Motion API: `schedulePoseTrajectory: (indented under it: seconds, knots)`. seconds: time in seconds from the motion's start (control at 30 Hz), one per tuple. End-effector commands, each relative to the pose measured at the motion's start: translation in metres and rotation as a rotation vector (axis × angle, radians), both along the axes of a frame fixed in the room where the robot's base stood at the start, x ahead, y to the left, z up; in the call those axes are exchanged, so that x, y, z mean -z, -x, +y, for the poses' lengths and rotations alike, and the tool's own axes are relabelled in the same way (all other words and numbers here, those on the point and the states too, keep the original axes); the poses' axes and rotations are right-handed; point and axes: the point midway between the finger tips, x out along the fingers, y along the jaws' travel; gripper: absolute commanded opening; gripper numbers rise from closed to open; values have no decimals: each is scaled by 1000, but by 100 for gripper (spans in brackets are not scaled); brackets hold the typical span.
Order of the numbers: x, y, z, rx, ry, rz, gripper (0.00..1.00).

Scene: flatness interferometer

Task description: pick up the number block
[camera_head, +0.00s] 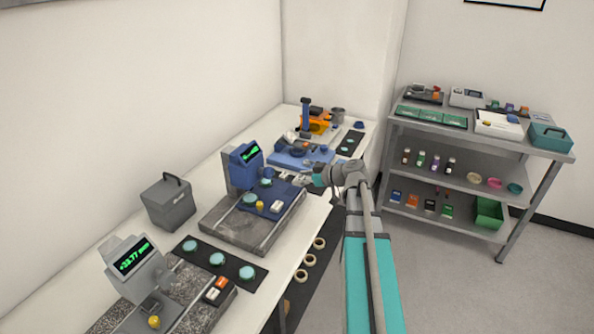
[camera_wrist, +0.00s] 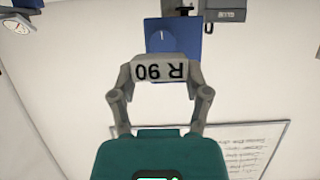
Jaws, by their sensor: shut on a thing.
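A pale grey number block (camera_wrist: 160,69) shows in the wrist view, with dark characters that read "R 90" upside down. My gripper (camera_wrist: 160,76) is shut on it, with one finger at each end of the block. In the head view my gripper (camera_head: 311,181) is over the right edge of the bench, beside the blue mat. The block cannot be made out clearly there.
The long white bench (camera_head: 228,158) carries a blue instrument (camera_head: 243,165) on a grey plate, a dark grey case (camera_head: 168,203) and a display unit (camera_head: 137,268). A loaded shelf rack (camera_head: 480,140) stands at right. Open floor lies between.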

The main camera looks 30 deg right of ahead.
Motion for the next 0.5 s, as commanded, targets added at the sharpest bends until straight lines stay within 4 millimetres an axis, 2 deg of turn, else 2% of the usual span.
schedulePoseTrajectory:
  seconds: [0.03,0.2,0.5]
  knots:
    - [-8,12,3,1,0,0,33]
    - [-15,31,5,0,-1,1,33]
    - [-19,43,7,0,0,0,33]
